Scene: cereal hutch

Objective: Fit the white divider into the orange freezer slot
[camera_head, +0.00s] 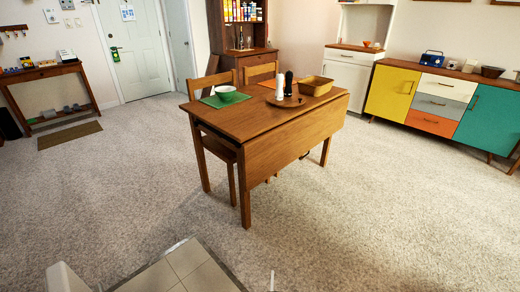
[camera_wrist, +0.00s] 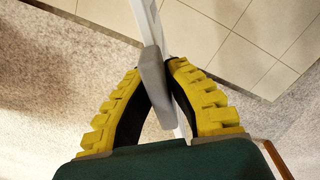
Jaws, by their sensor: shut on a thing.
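My gripper (camera_wrist: 158,74), with yellow ribbed fingers and dark inner pads, is shut on the white divider (camera_wrist: 146,20) in the wrist view. The divider shows as a narrow pale strip seen nearly edge-on, with a grey block-like part between the fingertips. The strip runs up past the top edge of the picture, and its lower part is partly hidden by the fingers. It is held over the floor. No orange freezer slot shows in either view. My gripper cannot be made out in the head view.
A wooden table (camera_head: 250,122) with chairs stands mid-room. A sideboard (camera_head: 396,94) with yellow, orange and teal fronts is at the right. A wooden hutch (camera_head: 226,62) and a white cabinet (camera_head: 345,76) stand behind. Carpet (camera_head: 360,220) is open around the table; tiles (camera_head: 185,262) lie near.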

